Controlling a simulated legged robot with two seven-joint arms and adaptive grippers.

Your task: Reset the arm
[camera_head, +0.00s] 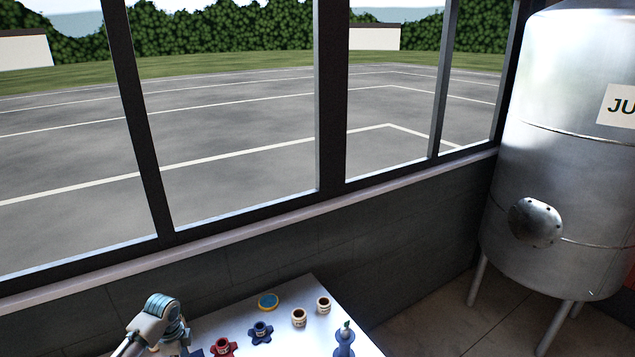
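My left arm comes in at the bottom left, over the left end of the white table (290,338). Its wrist is pale grey and blue, and my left gripper (187,347) points down at the picture's lower edge. The fingers are small and partly cut off, so I cannot tell whether they are open or shut, or whether they hold anything. My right arm and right gripper are not in view.
A steel tank (565,150) stands right. Windows and a wall lie behind.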

